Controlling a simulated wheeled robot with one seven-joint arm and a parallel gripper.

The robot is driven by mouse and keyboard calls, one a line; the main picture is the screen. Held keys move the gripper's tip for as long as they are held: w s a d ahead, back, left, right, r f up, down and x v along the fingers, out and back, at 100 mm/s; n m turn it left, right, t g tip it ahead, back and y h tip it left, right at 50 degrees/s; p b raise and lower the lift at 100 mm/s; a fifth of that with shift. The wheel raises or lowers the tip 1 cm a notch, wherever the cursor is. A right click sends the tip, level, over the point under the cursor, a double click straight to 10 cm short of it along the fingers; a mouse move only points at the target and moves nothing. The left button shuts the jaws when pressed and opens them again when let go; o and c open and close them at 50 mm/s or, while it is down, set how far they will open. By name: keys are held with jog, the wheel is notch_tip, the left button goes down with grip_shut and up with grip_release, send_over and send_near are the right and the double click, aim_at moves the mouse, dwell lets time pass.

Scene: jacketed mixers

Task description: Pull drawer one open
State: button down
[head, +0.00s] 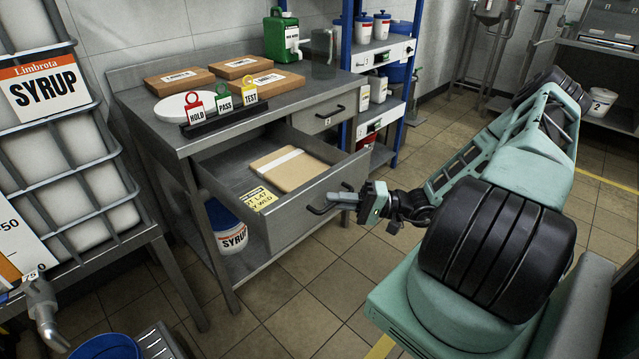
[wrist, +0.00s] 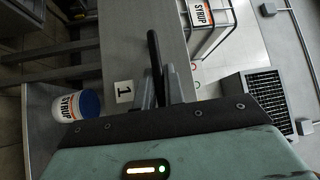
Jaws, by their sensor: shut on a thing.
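Drawer one (head: 290,225) is a grey steel drawer under the workbench, and it stands well open. Inside lie a brown folder with a white band (head: 285,167) and a yellow printed card (head: 257,199). Its front carries a dark bar handle (head: 320,208). In the wrist view the drawer front shows a label "1" (wrist: 124,92), and the dark handle (wrist: 154,52) runs between the fingers. My gripper (head: 338,200) is shut on the handle; its fingers also show in the wrist view (wrist: 160,88). The fingertips partly hide the handle.
A second drawer (head: 322,115) to the right is closed. The bench top (head: 225,130) holds boxes, a white plate, tag stand and green jug. A syrup tub (head: 230,232) sits on the lower shelf. Tiled floor (head: 300,300) before the drawer is clear; a syrup tank (head: 60,120) stands left.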

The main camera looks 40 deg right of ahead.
jog(key=shift+s, duration=1.6)
jog(key=c, duration=1.5)
grip_release()
jog(key=b+v, duration=0.1)
jog(key=v, duration=1.6)
jog(key=shift+d+r, duration=0.1)
jog(key=shift+d, duration=0.2)
